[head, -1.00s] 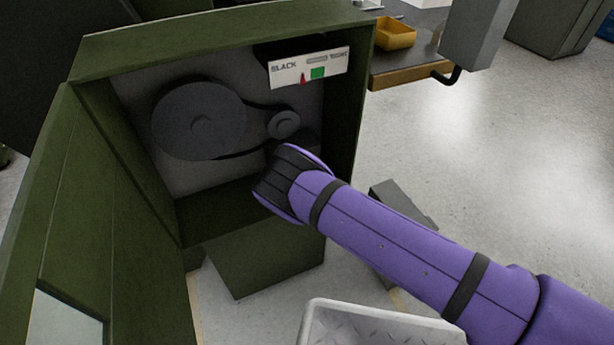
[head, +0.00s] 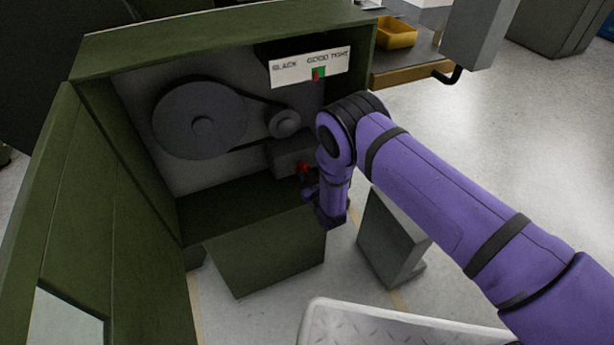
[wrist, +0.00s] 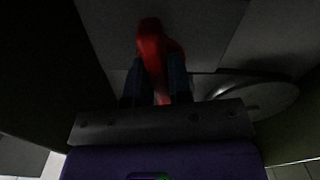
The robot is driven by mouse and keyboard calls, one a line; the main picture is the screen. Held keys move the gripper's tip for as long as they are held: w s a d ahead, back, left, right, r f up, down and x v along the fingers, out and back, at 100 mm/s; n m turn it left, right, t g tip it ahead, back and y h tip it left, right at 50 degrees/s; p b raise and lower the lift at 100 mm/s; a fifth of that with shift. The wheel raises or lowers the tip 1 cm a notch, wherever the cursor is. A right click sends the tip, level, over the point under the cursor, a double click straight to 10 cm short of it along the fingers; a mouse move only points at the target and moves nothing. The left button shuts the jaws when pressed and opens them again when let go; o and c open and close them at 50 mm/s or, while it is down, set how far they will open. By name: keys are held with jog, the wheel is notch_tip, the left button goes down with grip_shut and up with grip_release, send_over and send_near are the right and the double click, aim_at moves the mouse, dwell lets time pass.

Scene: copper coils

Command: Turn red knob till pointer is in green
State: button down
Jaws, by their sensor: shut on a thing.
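The red knob (head: 303,168) shows beside my gripper in the head view, low inside the green cabinet on a grey block. In the wrist view the red knob (wrist: 152,50) sits between the two fingers of my gripper (wrist: 153,85), which is shut on it. The white gauge plate (head: 290,72) reads slack, good and tight. Its red pointer (head: 316,76) stands in front of the green patch (head: 320,71), under the word good. My arm covers the right part of the cabinet opening.
A large dark pulley (head: 200,120) and a small one (head: 285,124) with a belt are behind the knob. The cabinet door (head: 95,215) stands open at left. A grey box (head: 392,240) stands on the floor beside my arm.

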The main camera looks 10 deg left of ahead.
jog(key=shift+f+m, duration=0.1)
jog(key=shift+m, duration=0.8)
jog(key=c, duration=1)
grip_release()
jog(key=shift+c, duration=0.2)
jog(key=v, duration=1.1)
